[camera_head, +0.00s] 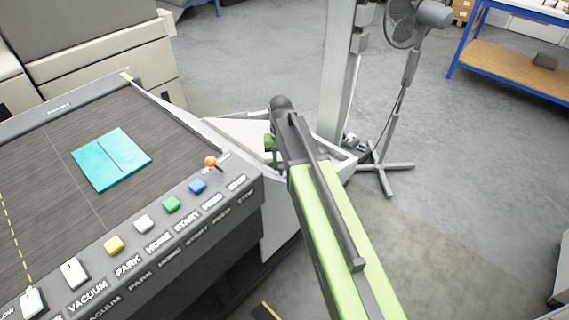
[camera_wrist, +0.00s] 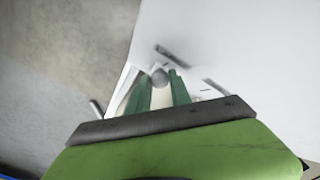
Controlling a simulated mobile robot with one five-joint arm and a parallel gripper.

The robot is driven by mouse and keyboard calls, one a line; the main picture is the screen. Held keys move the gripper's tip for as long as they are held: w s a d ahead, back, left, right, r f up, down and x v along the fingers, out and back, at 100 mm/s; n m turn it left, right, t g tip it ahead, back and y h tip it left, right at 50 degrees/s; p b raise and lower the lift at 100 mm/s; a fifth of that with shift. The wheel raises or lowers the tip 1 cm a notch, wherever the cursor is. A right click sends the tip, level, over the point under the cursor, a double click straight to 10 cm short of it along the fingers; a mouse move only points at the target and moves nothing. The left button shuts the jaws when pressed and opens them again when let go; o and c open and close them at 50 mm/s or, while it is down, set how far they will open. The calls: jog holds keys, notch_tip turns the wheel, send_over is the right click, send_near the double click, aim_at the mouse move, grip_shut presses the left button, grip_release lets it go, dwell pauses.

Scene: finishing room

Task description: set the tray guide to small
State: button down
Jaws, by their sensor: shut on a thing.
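The white tray (camera_head: 235,128) juts out from the right side of the machine. My gripper (camera_head: 268,143) reaches down over it at the end of my green arm, which hides part of the tray. In the wrist view the two green fingers of my gripper (camera_wrist: 160,88) stand on either side of a small round grey knob (camera_wrist: 159,75) and are shut on it. I take this knob to be the tray guide's handle. A dark slot or bar (camera_wrist: 173,54) lies on the pale surface just beyond. Size marks cannot be read.
The machine's dark bed (camera_head: 60,190) holds a teal square (camera_head: 100,150). A pale post (camera_head: 338,70) and a fan (camera_head: 405,80) stand behind my arm. Grey floor is open to the right.

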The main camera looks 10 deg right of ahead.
dwell(0.7)
jog(key=w+a, duration=0.3)
jog(key=w, duration=0.2)
jog(key=w+a, duration=0.2)
jog(key=shift+w+a, duration=0.35)
jog(key=shift+w, duration=0.05)
jog(key=c, duration=1.5)
grip_release()
jog(key=shift+o, duration=0.2)
jog(key=shift+r, duration=0.1)
jog(key=shift+r+p, duration=0.25)
jog(key=shift+p, duration=0.1)
notch_tip(320, 180, up, 17)
jog(key=p, duration=1.6)
jog(key=shift+f+p, duration=0.15)
jog(key=shift+p, duration=0.2)
